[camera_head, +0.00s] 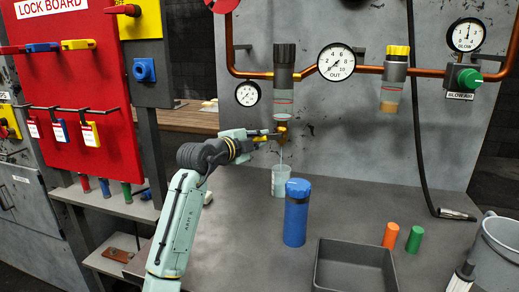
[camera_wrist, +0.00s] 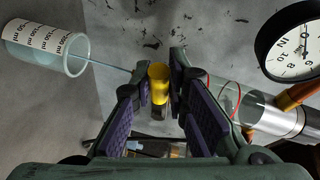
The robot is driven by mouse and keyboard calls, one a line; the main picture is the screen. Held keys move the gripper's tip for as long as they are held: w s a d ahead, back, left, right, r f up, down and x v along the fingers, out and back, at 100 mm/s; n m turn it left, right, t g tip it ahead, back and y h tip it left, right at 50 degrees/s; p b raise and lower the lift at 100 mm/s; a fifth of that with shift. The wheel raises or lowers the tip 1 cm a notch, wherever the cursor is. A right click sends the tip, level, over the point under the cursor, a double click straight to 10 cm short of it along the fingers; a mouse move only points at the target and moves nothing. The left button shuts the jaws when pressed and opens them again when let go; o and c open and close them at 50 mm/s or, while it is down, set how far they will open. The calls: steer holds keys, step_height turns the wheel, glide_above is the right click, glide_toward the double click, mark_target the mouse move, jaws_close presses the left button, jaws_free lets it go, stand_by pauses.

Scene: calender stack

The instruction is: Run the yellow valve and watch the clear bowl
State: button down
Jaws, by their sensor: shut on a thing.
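The yellow valve (camera_wrist: 158,72) shows between my fingertips in the wrist view, below the clear bowl. My gripper (camera_head: 279,133) is shut on it. The clear bowl (camera_head: 284,95) hangs under a dark-topped unit on the copper pipe and carries red lines. It also shows at the right of the wrist view (camera_wrist: 226,97); I cannot tell its liquid level. A thin pale stream runs from the valve area down into a clear beaker (camera_head: 281,184) on the bench. The beaker, marked in ml, also shows at the upper left of the wrist view (camera_wrist: 75,57).
A blue bottle (camera_head: 296,212) stands close in front of the beaker. A grey tray (camera_head: 320,262), an orange cylinder (camera_head: 390,235) and a green one (camera_head: 416,239) are to the right. The OUT gauge (camera_head: 337,62) is on the pipe. A red lock board (camera_head: 75,90) stands left.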

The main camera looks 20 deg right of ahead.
steer(key=shift+r+m+y, duration=0.35)
steer(key=shift+m+y, duration=0.05)
steer(key=shift+m, duration=0.5)
steer(key=c, duration=1.6)
jaws_free()
steer(key=shift+r, duration=0.15)
steer(key=v, duration=1.2)
steer(key=shift+w, duration=0.1)
